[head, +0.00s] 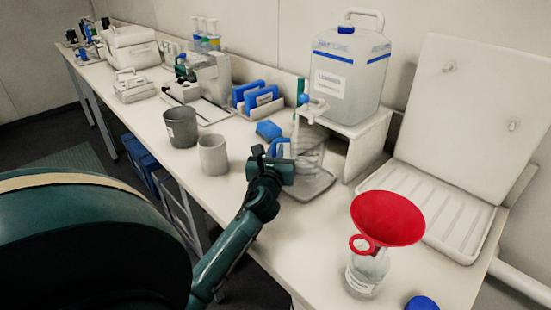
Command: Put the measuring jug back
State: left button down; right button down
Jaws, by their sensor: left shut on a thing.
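The measuring jug (309,157) is clear, with a blue handle (281,148) on its left. It is upright over a grey tray (318,186), near the tap of the large water container; I cannot tell whether it touches the tray. My left gripper (276,168) is at the jug's handle side and shut on it, hiding part of the handle. My right gripper is not in view.
The container (346,75) stands on a white stand (362,146) behind the jug. A bottle (367,270) with a red funnel (387,218) stands at front right, by a white drying rack (440,205). Two cups, dark (181,128) and pale (213,155), stand left.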

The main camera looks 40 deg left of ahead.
pick_arm(q)
jog(key=shift+f, duration=1)
jog(key=c, duration=1.5)
grip_release()
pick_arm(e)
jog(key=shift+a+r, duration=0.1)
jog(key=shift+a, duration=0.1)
pick_arm(q)
jog(key=shift+r, duration=0.1)
jog(key=shift+r, duration=0.25)
jog(key=v, duration=0.5)
jog(key=b+v, duration=0.1)
jog(key=v, duration=0.5)
jog(key=shift+s+d+f, duration=0.1)
jog(key=shift+s+f, duration=0.15)
jog(key=shift+s+d, duration=0.15)
jog(key=shift+s, duration=0.1)
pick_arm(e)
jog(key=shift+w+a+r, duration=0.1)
